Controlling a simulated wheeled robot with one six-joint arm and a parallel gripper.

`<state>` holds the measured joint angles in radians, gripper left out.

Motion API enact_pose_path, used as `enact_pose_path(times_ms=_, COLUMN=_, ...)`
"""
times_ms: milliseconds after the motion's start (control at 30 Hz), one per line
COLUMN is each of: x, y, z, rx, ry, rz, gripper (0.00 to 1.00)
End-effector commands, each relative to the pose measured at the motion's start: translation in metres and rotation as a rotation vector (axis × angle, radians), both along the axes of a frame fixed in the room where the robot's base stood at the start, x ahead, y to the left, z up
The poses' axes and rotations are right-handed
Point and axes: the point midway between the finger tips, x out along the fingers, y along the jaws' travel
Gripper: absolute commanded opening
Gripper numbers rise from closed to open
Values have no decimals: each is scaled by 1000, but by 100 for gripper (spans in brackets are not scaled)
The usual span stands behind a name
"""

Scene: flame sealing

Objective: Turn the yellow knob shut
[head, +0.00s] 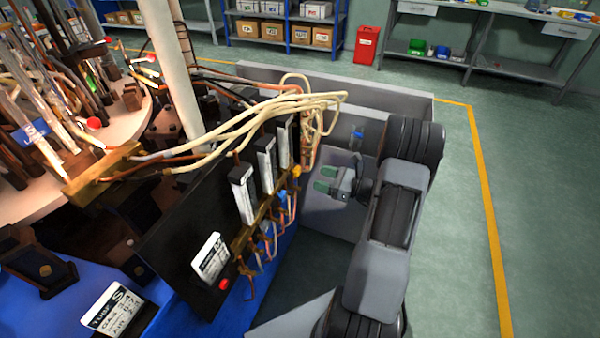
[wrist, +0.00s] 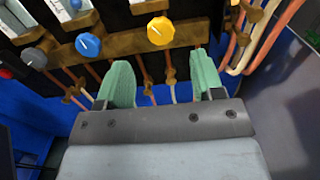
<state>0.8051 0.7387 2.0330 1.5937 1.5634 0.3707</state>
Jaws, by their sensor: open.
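The yellow knob (wrist: 160,31) sits on a brass manifold bar, at the top middle of the wrist view. It also shows in the head view (head: 296,171) at the far end of the black panel. A pale pointer line marks its face. My gripper (head: 323,179) has green fingers and is open and empty, to the right of the knob in the head view. In the wrist view the finger tips of my gripper (wrist: 160,66) stand apart, one to each side of the knob's column and below it. They do not touch the knob.
A blue knob (wrist: 88,45) and a grey knob (wrist: 34,58) sit left of the yellow one on the brass bar (wrist: 122,41). Thin hoses hang below the bar. Pale hoses (head: 300,100) loop above the panel (head: 180,240). A red button (head: 224,284) is on the panel's near end.

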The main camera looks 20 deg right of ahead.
Motion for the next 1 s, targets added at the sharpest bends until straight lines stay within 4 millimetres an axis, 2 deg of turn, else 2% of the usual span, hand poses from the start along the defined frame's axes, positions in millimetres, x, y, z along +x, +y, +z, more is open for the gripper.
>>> enact_pose_path(times_ms=200, x=30, y=28, z=0, rx=-1, ry=0, rz=4, gripper=61)
enact_pose_path(times_ms=400, x=48, y=45, z=-1, rx=-1, ry=0, rz=3, gripper=61)
enact_pose_path(times_ms=600, x=57, y=52, z=0, rx=-1, ry=1, rz=1, gripper=61)
enact_pose_path(times_ms=933, x=58, y=53, z=0, rx=-1, ry=0, rz=0, gripper=61)
enact_pose_path(times_ms=1000, x=58, y=54, z=0, rx=-1, ry=0, rz=1, gripper=56)
